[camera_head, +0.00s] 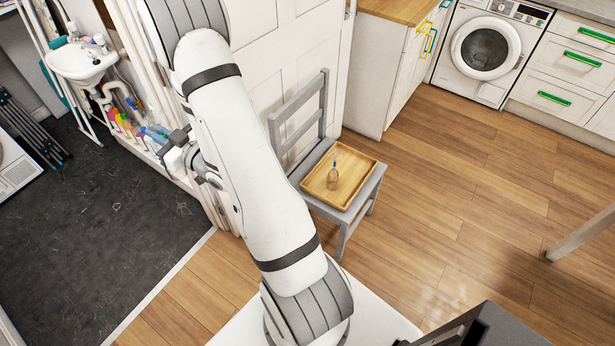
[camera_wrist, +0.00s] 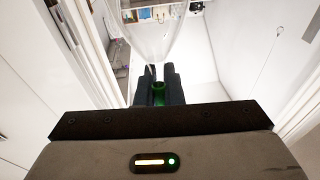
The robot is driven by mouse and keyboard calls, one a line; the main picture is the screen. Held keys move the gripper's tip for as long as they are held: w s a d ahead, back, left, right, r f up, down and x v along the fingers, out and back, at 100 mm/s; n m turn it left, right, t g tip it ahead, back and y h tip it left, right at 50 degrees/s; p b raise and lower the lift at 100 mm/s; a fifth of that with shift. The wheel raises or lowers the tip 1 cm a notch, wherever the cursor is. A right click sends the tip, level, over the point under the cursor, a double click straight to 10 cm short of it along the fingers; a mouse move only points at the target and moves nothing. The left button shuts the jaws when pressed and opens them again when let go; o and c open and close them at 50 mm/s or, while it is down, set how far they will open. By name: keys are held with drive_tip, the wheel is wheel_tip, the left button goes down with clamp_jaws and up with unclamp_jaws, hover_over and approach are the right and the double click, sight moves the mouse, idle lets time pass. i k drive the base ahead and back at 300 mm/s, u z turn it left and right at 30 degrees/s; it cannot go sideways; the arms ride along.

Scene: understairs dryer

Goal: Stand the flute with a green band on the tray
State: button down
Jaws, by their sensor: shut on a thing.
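In the wrist view my gripper (camera_wrist: 159,76) is shut on a flute. A green band (camera_wrist: 159,92) shows between the fingers, and the clear glass bowl (camera_wrist: 158,38) extends away from them toward the top of the picture. I cannot make out this flute in the head view, where my arm covers the middle left. The wooden tray (camera_head: 363,188) lies on the seat of a grey chair, right of my arm. A small clear glass with a blue mark (camera_head: 333,178) stands on the tray, left of its middle.
The grey chair (camera_head: 325,100) has its back against a white panelled wall. A washing machine (camera_head: 487,50) and drawers stand at the back right. A sink (camera_head: 83,62) and bottles are at the left. Wooden floor right of the chair is clear.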

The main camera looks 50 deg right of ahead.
sight(348, 165)
drive_tip(key=z, duration=1.05)
drive_tip(key=k, duration=0.85)
drive_tip(key=z, duration=0.05)
drive_tip(key=i, duration=0.85)
drive_tip(key=u, duration=0.05)
